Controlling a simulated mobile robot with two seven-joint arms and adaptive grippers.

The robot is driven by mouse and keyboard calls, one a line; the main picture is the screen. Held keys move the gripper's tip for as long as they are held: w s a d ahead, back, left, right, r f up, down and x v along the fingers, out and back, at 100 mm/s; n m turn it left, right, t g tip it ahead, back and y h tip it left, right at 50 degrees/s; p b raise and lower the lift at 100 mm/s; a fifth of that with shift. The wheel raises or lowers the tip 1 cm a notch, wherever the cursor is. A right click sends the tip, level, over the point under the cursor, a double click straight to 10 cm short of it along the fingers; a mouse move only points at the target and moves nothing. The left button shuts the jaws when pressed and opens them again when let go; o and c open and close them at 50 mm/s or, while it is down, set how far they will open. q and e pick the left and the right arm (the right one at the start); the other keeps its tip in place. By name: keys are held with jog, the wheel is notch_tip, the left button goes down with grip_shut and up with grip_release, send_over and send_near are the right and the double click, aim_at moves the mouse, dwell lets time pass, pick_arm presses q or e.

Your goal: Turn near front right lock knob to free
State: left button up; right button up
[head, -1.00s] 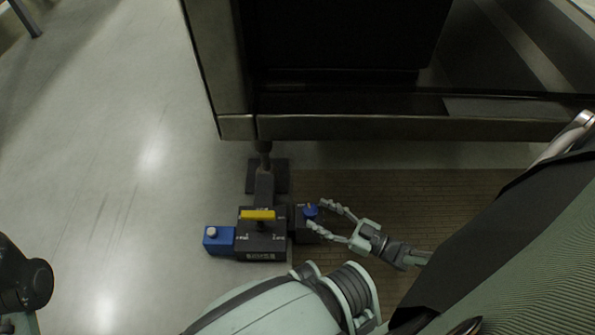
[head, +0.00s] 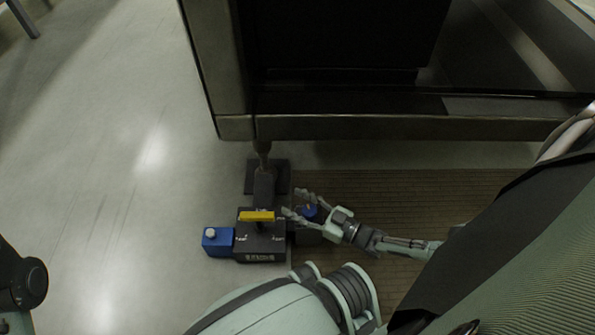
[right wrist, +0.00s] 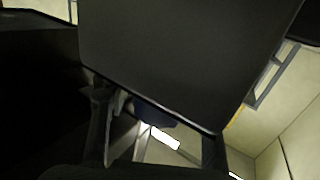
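A blue knob (head: 309,211) sits on a small dark box (head: 307,237) at the right side of a dark block (head: 262,247) with a yellow bar handle (head: 257,216). My right gripper (head: 292,201) is open, one finger on each side of the blue knob as seen from above. The fingertips reach left past the knob toward the dark block. I cannot tell whether the fingers touch the knob. In the right wrist view a large dark surface fills the middle, with a small blue patch below it, and the knob is not clear. My left gripper is not in view.
A blue box with a white button (head: 211,233) adjoins the block's left side. A metal foot (head: 265,180) stands behind the block, under a large dark metal frame (head: 400,128). A brown ribbed mat (head: 450,195) lies at right; bare floor (head: 110,170) is open at left.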

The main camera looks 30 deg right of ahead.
jog(key=c, duration=1)
grip_shut()
jog(key=shift+r+m+t+h+p, duration=0.15)
jog(key=shift+m+t+h+p, duration=0.3)
jog(key=shift+m+h, duration=0.45)
jog(key=m+h, duration=0.1)
jog(key=d+m+t+h, duration=0.1)
jog(key=h, duration=0.3)
jog(key=shift+w+d+m, duration=0.2)
jog(key=shift+d+m, duration=0.05)
jog(key=shift+m, duration=0.15)
jog(key=o, duration=1.3)
grip_release()
jog(key=shift+c, duration=0.2)
